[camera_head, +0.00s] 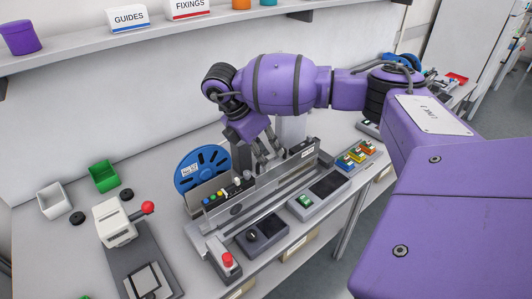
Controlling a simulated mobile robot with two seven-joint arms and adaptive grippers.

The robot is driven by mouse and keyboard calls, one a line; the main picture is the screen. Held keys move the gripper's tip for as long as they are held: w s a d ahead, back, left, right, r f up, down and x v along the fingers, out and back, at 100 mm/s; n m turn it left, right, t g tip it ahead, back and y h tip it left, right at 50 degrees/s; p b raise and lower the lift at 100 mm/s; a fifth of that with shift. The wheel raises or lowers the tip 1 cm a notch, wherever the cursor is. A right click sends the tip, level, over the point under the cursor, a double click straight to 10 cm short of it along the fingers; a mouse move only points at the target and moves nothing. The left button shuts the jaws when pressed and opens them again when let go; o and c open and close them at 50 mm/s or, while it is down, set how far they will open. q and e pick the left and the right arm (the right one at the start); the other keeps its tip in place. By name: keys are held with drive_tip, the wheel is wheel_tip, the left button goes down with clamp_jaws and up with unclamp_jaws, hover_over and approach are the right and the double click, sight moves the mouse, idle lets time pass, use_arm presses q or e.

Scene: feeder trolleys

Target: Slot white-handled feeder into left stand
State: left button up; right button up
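A long grey feeder (285,172) with a blue reel (190,172) at its left end stands along the grey bench fixture. Small coloured parts and a white piece, possibly the handle, show near the reel. My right gripper (266,153) points down at the feeder's upper edge, right of the reel. Its dark fingers are close to the feeder; I cannot tell whether they grip it. The fixture (208,240) has long rails and a red button at its front left end. Which part is the left stand is unclear. My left gripper is out of view.
A white press-like device (116,222) with a red knob stands at the left. A green bin (104,176) and a white bin (54,201) are behind it. Dark control boxes (262,236) line the front. A shelf (150,42) runs above; my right arm spans the right side.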

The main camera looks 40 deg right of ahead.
drive_tip(key=shift+o, duration=1.4)
drive_tip(key=shift+a, duration=0.1)
